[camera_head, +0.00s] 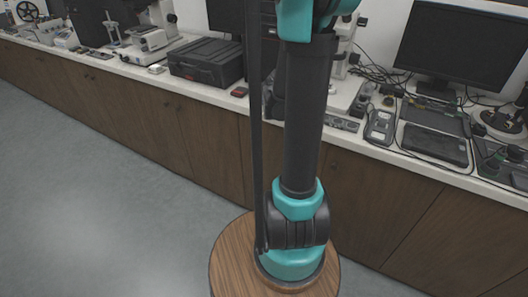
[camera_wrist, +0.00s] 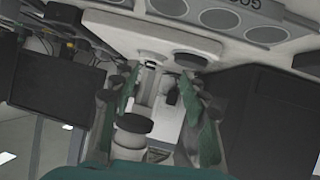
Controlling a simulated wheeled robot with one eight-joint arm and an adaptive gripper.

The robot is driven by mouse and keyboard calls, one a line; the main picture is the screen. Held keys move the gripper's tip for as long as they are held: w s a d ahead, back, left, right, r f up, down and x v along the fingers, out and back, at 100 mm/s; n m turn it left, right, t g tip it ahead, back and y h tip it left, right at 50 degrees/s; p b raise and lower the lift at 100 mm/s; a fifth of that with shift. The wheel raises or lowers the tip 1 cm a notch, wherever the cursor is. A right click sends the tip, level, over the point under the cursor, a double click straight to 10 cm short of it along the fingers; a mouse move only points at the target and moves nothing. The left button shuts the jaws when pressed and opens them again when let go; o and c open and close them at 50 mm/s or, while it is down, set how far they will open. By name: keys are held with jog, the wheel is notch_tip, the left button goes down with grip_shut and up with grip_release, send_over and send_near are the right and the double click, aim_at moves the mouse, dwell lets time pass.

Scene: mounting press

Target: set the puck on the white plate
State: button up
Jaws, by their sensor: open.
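My gripper (camera_wrist: 158,80) shows in the wrist view with its two green-and-grey fingers spread apart. It is open, and I see nothing clearly held between the fingers. Behind and between the fingers is a pale instrument (camera_wrist: 165,38) with dark round parts, seen from close by. I cannot make out the puck or the white plate with certainty in either view. In the head view my arm rises through the middle and hides part of the bench. My gripper is outside that view.
A long white bench (camera_head: 205,92) with wooden fronts runs along the wall. It carries a black case (camera_head: 206,62), a microscope (camera_head: 152,40), a monitor (camera_head: 462,48), a dark flat device (camera_head: 436,144) and cables. The grey floor (camera_head: 90,190) at left is clear.

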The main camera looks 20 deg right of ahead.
jog(key=s+a+f+n+y, duration=0.3)
jog(key=s+a, duration=0.3)
jog(key=a, duration=0.3)
jog(key=s+a+f+n+g+y, duration=0.1)
jog(key=s+a+f+n+y, duration=0.3)
jog(key=s+a, duration=0.3)
jog(key=s+a+f+n+g+y, duration=0.1)
jog(key=s+a+f+n+y, duration=0.2)
jog(key=s+a, duration=0.4)
jog(key=a+f, duration=0.1)
jog(key=a, duration=0.4)
jog(key=shift+n, duration=0.3)
